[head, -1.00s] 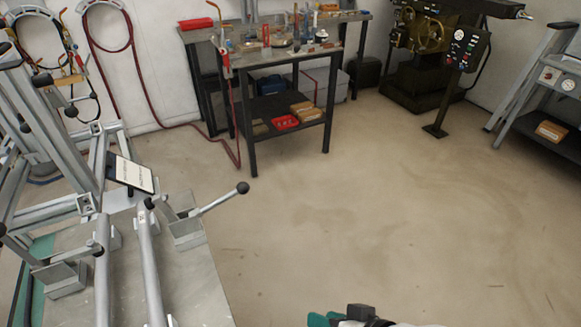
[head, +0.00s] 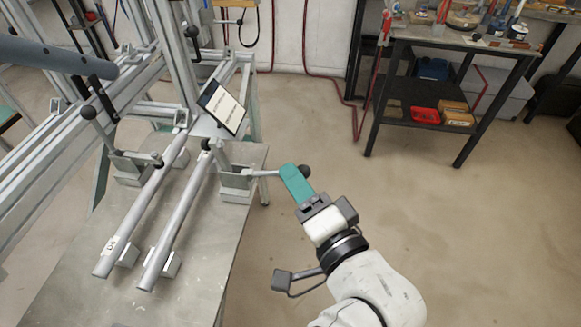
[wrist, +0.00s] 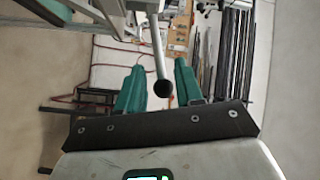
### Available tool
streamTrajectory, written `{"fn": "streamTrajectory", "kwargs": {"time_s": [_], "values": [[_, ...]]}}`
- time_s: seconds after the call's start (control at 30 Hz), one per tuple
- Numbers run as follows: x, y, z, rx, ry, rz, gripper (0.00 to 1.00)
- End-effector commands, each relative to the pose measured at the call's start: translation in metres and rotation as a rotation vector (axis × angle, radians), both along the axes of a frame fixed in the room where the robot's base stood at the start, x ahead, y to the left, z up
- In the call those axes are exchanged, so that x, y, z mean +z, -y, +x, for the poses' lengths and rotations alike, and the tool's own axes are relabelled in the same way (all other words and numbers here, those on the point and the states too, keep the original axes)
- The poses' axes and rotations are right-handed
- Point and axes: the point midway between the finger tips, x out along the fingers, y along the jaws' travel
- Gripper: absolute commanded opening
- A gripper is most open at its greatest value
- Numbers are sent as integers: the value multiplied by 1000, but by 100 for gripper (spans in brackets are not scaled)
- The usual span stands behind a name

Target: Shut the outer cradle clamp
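The outer cradle clamp (head: 236,183) stands on the right edge of the jig table, beside the right-hand grey tube (head: 178,226). Its lever (head: 266,173) sticks out sideways past the table edge and ends in a black knob (head: 306,171). My gripper (head: 291,173) has its teal fingers at this knob. In the wrist view the fingers of my gripper (wrist: 160,78) are apart, with the lever and knob (wrist: 163,88) between them, the knob nearer the right finger. I cannot tell whether they touch.
A second clamp (head: 132,166) stands left of the left-hand tube (head: 140,215). A tilted panel (head: 222,106) and upright frame posts (head: 175,45) rise behind the clamps. A workbench (head: 455,40) stands at the back right. The floor right of the jig table is clear.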

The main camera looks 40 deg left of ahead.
Motion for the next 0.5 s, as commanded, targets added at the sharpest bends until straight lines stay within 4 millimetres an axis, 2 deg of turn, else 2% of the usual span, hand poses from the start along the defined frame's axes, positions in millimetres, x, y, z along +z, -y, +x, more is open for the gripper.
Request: {"fn": "streamTrajectory", "kwargs": {"time_s": [0.03,0.2,0.5], "values": [[1,-8,2,2,0,0,36],[0,-24,9,0,0,0,36],[-1,-30,12,0,0,-1,36]]}}
